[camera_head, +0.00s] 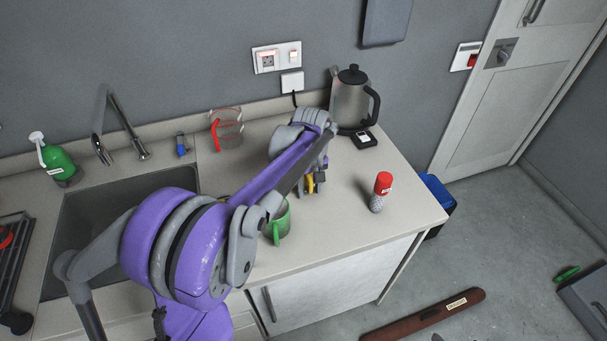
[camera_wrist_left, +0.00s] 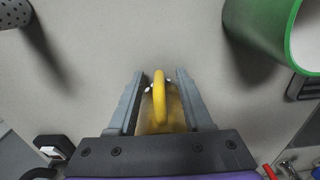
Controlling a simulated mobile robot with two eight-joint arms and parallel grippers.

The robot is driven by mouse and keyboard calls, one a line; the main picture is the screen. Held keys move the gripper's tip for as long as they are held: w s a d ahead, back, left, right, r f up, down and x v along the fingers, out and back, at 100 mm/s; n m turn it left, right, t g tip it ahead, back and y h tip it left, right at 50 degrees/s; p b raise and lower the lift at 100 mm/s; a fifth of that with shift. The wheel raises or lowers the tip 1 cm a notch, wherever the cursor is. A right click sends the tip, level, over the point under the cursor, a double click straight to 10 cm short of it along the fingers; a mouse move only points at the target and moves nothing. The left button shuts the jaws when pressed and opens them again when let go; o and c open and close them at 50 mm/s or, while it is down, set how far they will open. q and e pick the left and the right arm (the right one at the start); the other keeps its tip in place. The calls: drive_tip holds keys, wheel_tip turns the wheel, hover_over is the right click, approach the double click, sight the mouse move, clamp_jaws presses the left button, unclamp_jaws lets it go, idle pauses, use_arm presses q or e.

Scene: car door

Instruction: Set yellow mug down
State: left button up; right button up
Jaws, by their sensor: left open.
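The yellow mug (camera_head: 309,184) is mostly hidden behind my left arm and gripper in the head view. In the left wrist view its curved yellow handle (camera_wrist_left: 160,98) stands between the two fingers, with a gap on each side. Most of the mug's body is hidden below the gripper's palm. My left gripper (camera_wrist_left: 159,76) is open around the handle, low over the counter; it also shows in the head view (camera_head: 317,183). My right gripper is in neither view.
A green mug (camera_head: 283,222) stands near the counter's front edge; in the wrist view it is at upper right (camera_wrist_left: 262,35). A red-topped shaker (camera_head: 381,190) stands to the right. A kettle (camera_head: 351,103) and measuring cup (camera_head: 228,130) are behind. The counter (camera_head: 345,200) before the shaker is clear.

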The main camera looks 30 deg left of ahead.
use_arm(q)
clamp_jaws()
idle(1.3)
